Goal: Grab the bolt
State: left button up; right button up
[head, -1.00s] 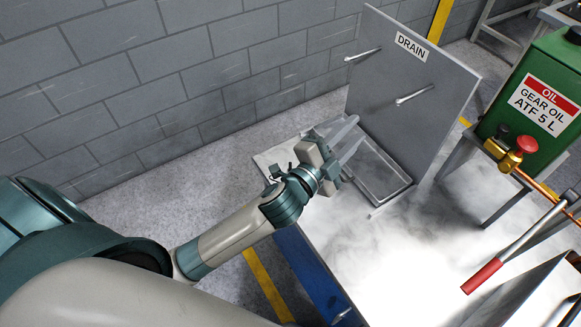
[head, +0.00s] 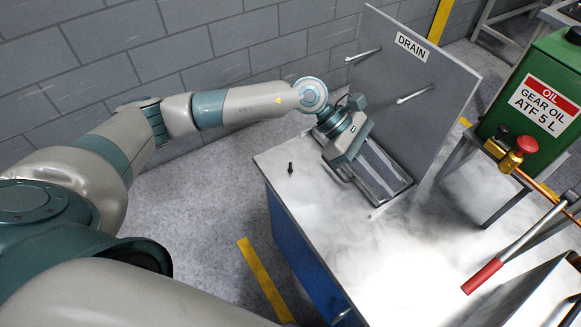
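The bolt (head: 290,168) is a small dark piece standing upright near the left edge of the light-topped bench. My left gripper (head: 382,178) is to the right of the bolt, over the clear tray in front of the DRAIN panel. Its two pale fingers look spread apart, with nothing seen between them, though they blend with the tray. The bolt is clear of the gripper, with bare bench top between them. My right gripper is not in view.
The clear tray (head: 402,190) lies below the grey DRAIN panel (head: 440,75), which has two pegs. A red-handled tool (head: 483,276) and a green gear oil can (head: 540,95) are at the right. The front middle of the bench (head: 360,240) is bare.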

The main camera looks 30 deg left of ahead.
pick_arm(q)
jog(key=w+a+m+y, duration=0.1)
jog(key=w+a+y, duration=0.1)
jog(key=a, duration=0.7)
jog(key=w+a+f+t+y, duration=0.1)
jog(key=w+a+y, duration=0.2)
jog(key=a, duration=0.6)
jog(key=w+a+f+m+y, duration=0.1)
jog(key=w+a+y, duration=0.1)
jog(key=a+y, duration=0.4)
jog(key=a, duration=0.2)
jog(key=shift+w+a+m, duration=0.3)
jog(key=shift+w+a, duration=0.1)
jog(key=shift+f, duration=0.15)
jog(key=p, duration=0.5)
send_over(290, 167)
jog(key=f, duration=1.1)
jog(key=shift+w+a+f, duration=0.2)
jog(key=shift+w, duration=0.2)
jog(key=shift+f, duration=0.35)
